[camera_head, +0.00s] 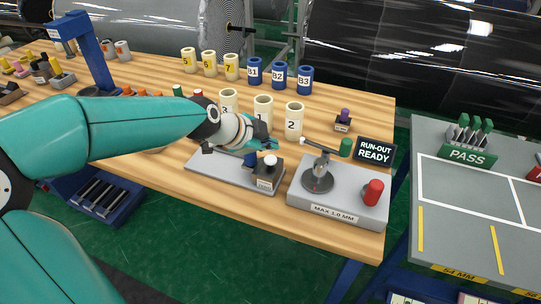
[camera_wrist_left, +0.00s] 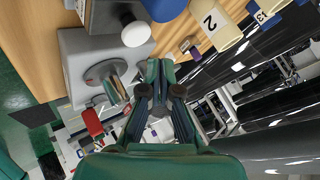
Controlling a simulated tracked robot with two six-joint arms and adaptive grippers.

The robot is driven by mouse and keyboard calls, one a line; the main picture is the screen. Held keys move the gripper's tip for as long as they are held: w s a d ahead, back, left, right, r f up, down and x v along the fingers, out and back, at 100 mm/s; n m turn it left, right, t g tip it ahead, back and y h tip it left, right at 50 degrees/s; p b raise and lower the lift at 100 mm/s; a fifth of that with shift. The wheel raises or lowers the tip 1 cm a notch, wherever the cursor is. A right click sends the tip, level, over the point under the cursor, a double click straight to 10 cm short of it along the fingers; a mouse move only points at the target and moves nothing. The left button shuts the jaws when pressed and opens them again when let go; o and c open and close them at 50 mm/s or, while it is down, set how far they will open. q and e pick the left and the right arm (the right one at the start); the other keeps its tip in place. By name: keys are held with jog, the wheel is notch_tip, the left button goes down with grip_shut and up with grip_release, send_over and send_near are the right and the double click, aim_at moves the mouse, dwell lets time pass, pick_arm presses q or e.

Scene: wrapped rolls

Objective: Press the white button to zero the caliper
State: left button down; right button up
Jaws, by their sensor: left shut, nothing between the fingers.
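The white button (camera_head: 270,160) is a round cap on a small dark block with a label, at the right end of a low grey plate (camera_head: 218,171). A blue part (camera_head: 250,160) stands just left of it. My left gripper (camera_head: 267,144) is shut and empty, its teal fingertips just above and behind the button in the head view. In the left wrist view the button (camera_wrist_left: 135,32) lies beyond the fingertips (camera_wrist_left: 159,68), with a visible gap. I cannot make out a caliper display. My right gripper is in neither view.
Right of the button is a grey run-out gauge base (camera_head: 338,205) with a dial arm and red knob (camera_head: 372,191). Cream cups (camera_head: 294,121) stand close behind the gripper. A RUN-OUT READY sign (camera_head: 375,150) is at the table's right edge.

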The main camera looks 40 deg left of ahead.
aim_at(269, 160)
pick_arm(q)
jog(key=shift+r+p, duration=1)
jog(key=shift+r, duration=0.9)
